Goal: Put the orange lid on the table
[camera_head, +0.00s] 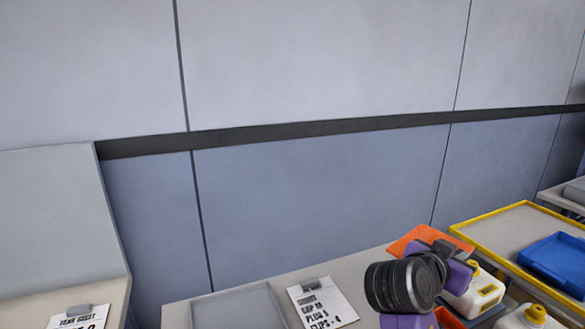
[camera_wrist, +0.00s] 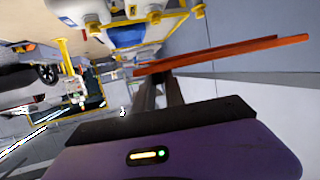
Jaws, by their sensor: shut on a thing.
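The orange lid (camera_head: 410,240) is a flat, thin plate; in the head view it is at the lower right, partly hidden behind my gripper (camera_head: 440,247). In the wrist view the lid (camera_wrist: 235,53) shows nearly edge-on as a long orange strip. My gripper's dark fingers (camera_wrist: 158,84) are shut on its near edge. The pale table (camera_head: 362,268) lies at the bottom of the head view, to the left of and below the lid. The lid looks raised above it, but the gap between them cannot be seen clearly.
A paper sheet (camera_head: 323,304) and a shallow grey tray (camera_head: 236,309) lie on the table. White jugs with yellow caps (camera_head: 477,292) stand at the lower right, near my arm. Beyond is a yellow-edged surface (camera_head: 512,222) with a blue tray (camera_head: 558,262). A wall (camera_head: 310,200) stands behind.

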